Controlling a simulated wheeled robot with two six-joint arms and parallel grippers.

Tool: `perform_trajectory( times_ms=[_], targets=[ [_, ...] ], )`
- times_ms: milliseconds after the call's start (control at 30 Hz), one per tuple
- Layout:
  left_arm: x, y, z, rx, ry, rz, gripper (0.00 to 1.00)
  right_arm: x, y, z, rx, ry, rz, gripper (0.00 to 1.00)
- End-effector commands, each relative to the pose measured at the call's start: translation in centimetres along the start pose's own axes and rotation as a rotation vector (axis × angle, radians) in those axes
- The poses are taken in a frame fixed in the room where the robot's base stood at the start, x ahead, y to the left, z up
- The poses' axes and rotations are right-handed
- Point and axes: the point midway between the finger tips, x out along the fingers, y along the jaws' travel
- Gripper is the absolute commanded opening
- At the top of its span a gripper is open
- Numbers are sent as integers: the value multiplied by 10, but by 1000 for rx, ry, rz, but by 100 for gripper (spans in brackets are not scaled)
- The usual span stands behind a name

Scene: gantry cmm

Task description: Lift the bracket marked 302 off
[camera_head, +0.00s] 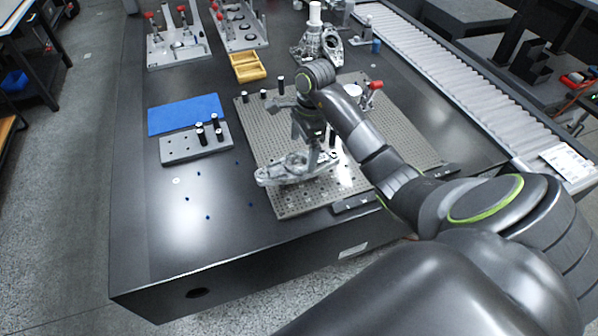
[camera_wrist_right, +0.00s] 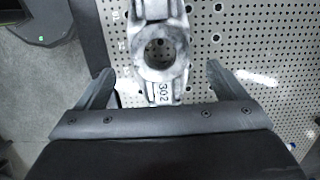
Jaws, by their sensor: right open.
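The grey metal bracket marked 302 (camera_head: 285,171) sits on the perforated fixture plate (camera_head: 258,134) near its front left edge. My right gripper (camera_head: 318,160) is over the bracket's right part, pointing down. In the right wrist view its two fingers (camera_wrist_right: 160,85) are apart, one on each side of the bracket, with gaps visible. Part of the bracket is hidden by the gripper. My left gripper is in neither view.
A grey block with black pins (camera_head: 183,147) and a blue mat (camera_head: 186,113) lie left of the plate. A yellow tray (camera_head: 247,67) is behind it. A red-handled clamp (camera_head: 372,92) stands at the plate's back right. The table front left is mostly clear.

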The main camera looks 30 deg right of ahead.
Motion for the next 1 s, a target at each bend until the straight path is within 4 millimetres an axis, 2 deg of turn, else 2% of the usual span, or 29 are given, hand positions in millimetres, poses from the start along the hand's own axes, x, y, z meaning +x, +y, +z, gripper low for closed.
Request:
perform_trajectory(
  times_ms=[33, 267, 533, 700, 900, 1000],
  targets=[
    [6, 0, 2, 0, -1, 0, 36, 6, 0, 0, 0, 0, -1, 92],
    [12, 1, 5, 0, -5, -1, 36, 14, 0, 1, 0, 0, 0, 92],
    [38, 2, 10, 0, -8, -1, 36, 43, -1, 5, -1, -2, 0, 92],
    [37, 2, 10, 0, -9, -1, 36, 58, -1, 5, 0, -1, 1, 92],
    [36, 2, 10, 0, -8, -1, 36, 58, -1, 5, -1, 0, 0, 92],
    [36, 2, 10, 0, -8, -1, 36, 58, -1, 5, 0, 0, 0, 79]
  ],
)
